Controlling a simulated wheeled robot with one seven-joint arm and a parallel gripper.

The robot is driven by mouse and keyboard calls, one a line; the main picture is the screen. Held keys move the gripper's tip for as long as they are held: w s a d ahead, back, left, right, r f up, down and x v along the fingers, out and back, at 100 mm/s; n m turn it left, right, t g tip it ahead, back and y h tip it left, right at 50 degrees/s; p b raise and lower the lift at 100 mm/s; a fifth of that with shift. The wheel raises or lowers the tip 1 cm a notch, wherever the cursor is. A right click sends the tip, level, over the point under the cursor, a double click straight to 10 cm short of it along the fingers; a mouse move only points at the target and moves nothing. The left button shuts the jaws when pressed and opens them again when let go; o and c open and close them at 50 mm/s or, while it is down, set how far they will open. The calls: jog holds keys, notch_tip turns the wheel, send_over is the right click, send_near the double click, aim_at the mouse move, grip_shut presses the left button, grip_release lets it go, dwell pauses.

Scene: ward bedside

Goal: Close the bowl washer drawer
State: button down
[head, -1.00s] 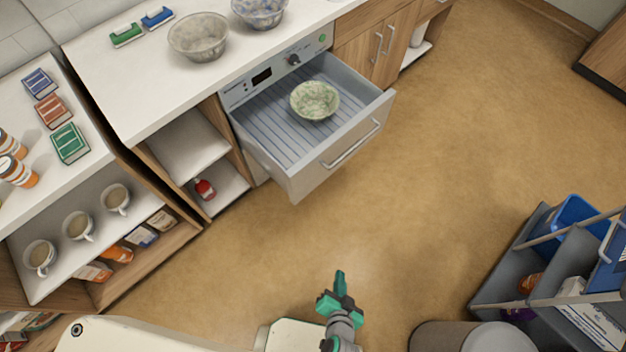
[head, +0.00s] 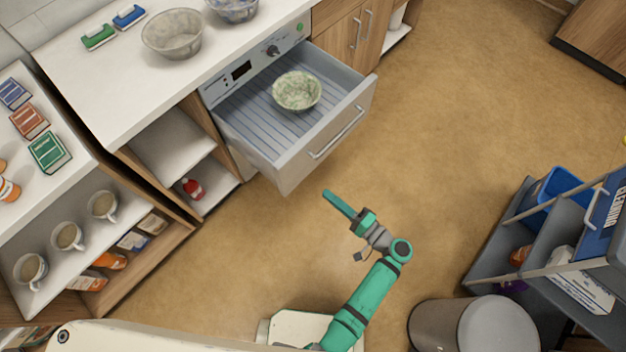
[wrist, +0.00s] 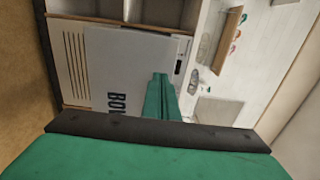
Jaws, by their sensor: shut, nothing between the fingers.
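The bowl washer drawer (head: 322,149) is pulled out from under the counter, with a bar handle (head: 337,133) on its grey front. A green speckled bowl (head: 297,91) sits on the ribbed rack inside it. My gripper (head: 328,194) is shut and empty. It is in front of the drawer, apart from it, pointing toward the drawer front. In the wrist view the grey drawer front (wrist: 105,70) shows part of its dark lettering, with my green fingers (wrist: 160,84) in front of it, hiding some of it.
The washer's control panel (head: 258,62) is above the drawer. Two bowls, one clear (head: 172,33), stand on the white counter (head: 90,80). Open shelves with a red bottle (head: 192,188) are to the left. A bin (head: 430,325) and a cart (head: 490,270) stand at right. The floor between is clear.

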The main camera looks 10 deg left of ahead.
aim_at(292, 165)
jog(key=x, duration=1.3)
jog(key=shift+w+a, duration=0.15)
jog(key=shift+a, duration=0.15)
jog(key=shift+w, duration=0.1)
